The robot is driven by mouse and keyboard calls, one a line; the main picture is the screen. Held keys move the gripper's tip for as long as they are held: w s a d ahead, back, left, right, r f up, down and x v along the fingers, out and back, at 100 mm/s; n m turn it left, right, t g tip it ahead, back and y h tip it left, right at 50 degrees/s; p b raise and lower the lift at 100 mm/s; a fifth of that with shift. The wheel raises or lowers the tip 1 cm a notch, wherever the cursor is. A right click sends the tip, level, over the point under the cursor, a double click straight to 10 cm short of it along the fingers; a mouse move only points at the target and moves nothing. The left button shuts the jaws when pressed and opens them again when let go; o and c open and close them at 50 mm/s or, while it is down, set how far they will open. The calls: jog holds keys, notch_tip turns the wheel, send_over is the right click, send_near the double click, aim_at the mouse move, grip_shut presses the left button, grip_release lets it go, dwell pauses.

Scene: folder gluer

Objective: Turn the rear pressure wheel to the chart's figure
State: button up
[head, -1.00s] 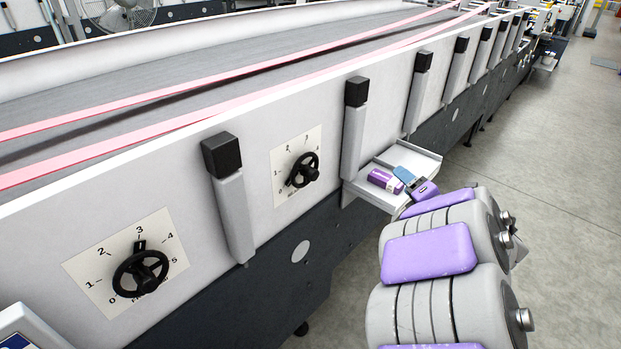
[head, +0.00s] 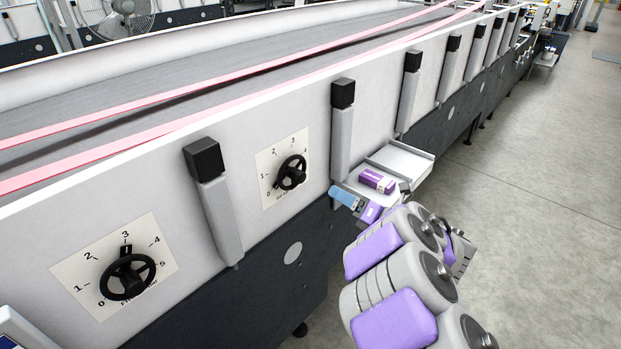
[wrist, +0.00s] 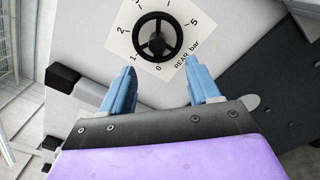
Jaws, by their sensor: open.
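The rear pressure wheel (wrist: 158,37) is a black handwheel on a white dial plate marked "REAR bar", ahead of my gripper in the wrist view. In the head view it is the farther wheel (head: 292,173), on a plate numbered from 0 upward; its exact setting is too small to read. My gripper (wrist: 158,88) is open, with blue fingers apart and nothing between them. The wheel lies beyond the fingertips, not held. In the head view my gripper (head: 345,198) is right of and below this wheel. The chart cannot be made out.
A nearer, similar wheel (head: 128,273) sits at the lower left, its mark by 3. Grey posts with black caps (head: 205,158) stand out from the panel. A small tray (head: 405,160) holds a purple carton (head: 377,181). Open floor lies to the right.

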aim_at(303, 179)
jog(key=x, duration=0.4)
jog(key=s+x, duration=0.1)
jog(key=x, duration=0.3)
jog(key=a+b+x, duration=0.1)
jog(key=x, duration=0.3)
jog(key=shift+s+f, duration=0.3)
jog(key=shift+f, duration=0.05)
jog(key=shift+w+d+r, duration=0.15)
jog(key=shift+w+d, duration=0.35)
jog(key=shift+w, duration=0.1)
jog(key=shift+a, duration=1)
jog(key=shift+c, duration=0.5)
jog(key=shift+s, duration=0.15)
jog(key=shift+c, duration=0.7)
jog(key=shift+w+d, duration=0.2)
jog(key=shift+d, duration=0.05)
jog(key=c, duration=0.3)
jog(key=shift+d, duration=0.1)
jog(key=c, duration=0.5)
